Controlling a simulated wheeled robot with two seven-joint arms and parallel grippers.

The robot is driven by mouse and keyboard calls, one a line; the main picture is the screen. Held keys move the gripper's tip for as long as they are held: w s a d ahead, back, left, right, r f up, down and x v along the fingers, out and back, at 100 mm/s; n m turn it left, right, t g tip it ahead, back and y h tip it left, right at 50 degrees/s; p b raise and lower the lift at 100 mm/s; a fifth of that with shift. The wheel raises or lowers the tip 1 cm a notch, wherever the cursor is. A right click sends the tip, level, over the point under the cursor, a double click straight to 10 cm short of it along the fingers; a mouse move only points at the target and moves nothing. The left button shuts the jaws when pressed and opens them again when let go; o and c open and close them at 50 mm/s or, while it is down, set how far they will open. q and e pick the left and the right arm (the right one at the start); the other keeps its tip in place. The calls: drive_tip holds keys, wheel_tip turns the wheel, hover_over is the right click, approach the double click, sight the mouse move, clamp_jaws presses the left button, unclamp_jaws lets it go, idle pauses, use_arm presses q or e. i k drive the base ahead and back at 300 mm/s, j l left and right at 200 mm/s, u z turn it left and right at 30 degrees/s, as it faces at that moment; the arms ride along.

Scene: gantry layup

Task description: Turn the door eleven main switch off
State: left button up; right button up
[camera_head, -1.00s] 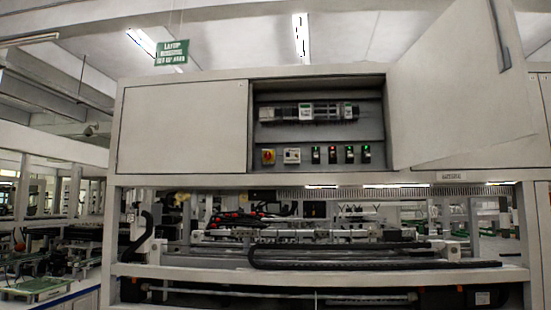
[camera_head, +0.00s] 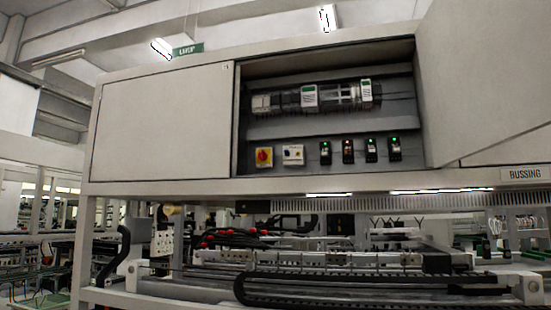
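An open electrical cabinet (camera_head: 300,131) sits above the machine. The knob's exact setting is too small to tell. The cabinet's right door (camera_head: 478,90) stands swung open, and the left panel (camera_head: 160,125) is closed. No label reading door eleven is legible. Neither of my grippers is in the view.
A white device (camera_head: 293,155) and several small switches with green or red lights (camera_head: 348,151) sit right of the main switch. A rail of modules (camera_head: 312,97) runs above. The gantry's black cable chain (camera_head: 370,290) lies below the cabinet.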

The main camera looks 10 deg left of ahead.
sight(263, 155)
drive_tip(key=i+l, duration=0.4)
drive_tip(key=i, duration=0.15)
drive_tip(key=i+l, duration=0.4)
drive_tip(key=i+u, duration=0.05)
drive_tip(key=i, duration=0.05)
